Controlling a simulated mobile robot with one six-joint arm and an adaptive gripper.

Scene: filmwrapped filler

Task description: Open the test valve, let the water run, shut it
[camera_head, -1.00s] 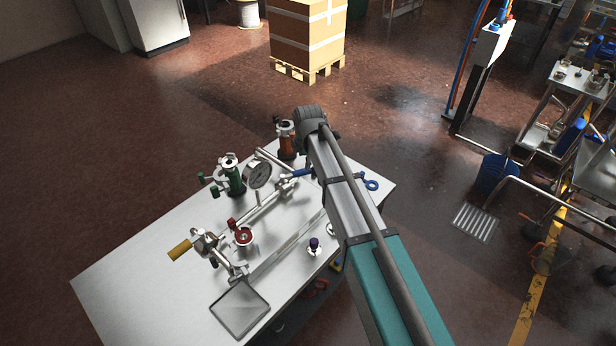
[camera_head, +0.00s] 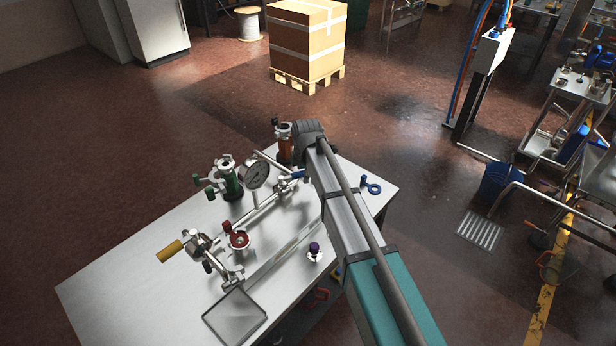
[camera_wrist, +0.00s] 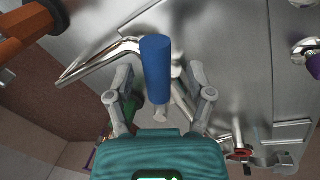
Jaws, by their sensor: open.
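A blue cylindrical handle (camera_wrist: 155,68) stands between the two fingers of my gripper (camera_wrist: 158,88) in the wrist view. The fingers are open on either side of it, and I cannot tell whether either touches it. In the head view the blue handle (camera_head: 293,175) shows at the end of the pipe assembly, beside my arm; my fingers are hidden there. The pipework (camera_head: 262,208) also carries a yellow-handled lever (camera_head: 170,250), a red handwheel (camera_head: 239,240) and a round gauge (camera_head: 256,175). No running water is visible.
The steel table (camera_head: 130,275) also bears a green valve (camera_head: 228,181), an orange valve (camera_head: 284,147), a purple-topped fitting (camera_head: 314,252), a blue ring-ended piece (camera_head: 373,188) and a square tray (camera_head: 235,317). The table's front left is bare. A boxed pallet (camera_head: 308,45) stands behind.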

